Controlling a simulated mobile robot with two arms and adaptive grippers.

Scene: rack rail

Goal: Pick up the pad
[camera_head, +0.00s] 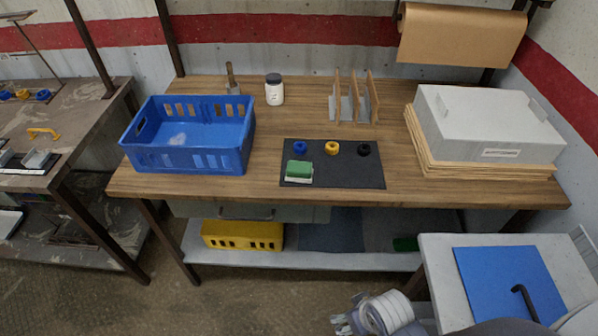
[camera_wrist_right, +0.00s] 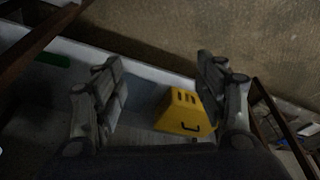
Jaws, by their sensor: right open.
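A green and white pad (camera_head: 299,171) lies on the front left part of a black mat (camera_head: 335,179) on the wooden workbench (camera_head: 240,191). My right gripper (camera_head: 346,318) is low at the bottom of the head view, in front of the bench and well apart from this pad. In the right wrist view my right gripper (camera_wrist_right: 158,75) is open, with nothing between its fingers. A second green item (camera_head: 405,243) lies on the lower shelf, and a green item also shows in the right wrist view (camera_wrist_right: 52,59). My left gripper is not in view.
Blue, yellow and black rings (camera_head: 332,148) lie on the mat. A blue crate (camera_head: 190,163), a white jar (camera_head: 274,92), a rack (camera_head: 352,104) and a grey box (camera_head: 487,126) stand around it. A yellow bin (camera_head: 242,236) is on the lower shelf (camera_head: 340,261). A side table (camera_head: 455,285) is at right.

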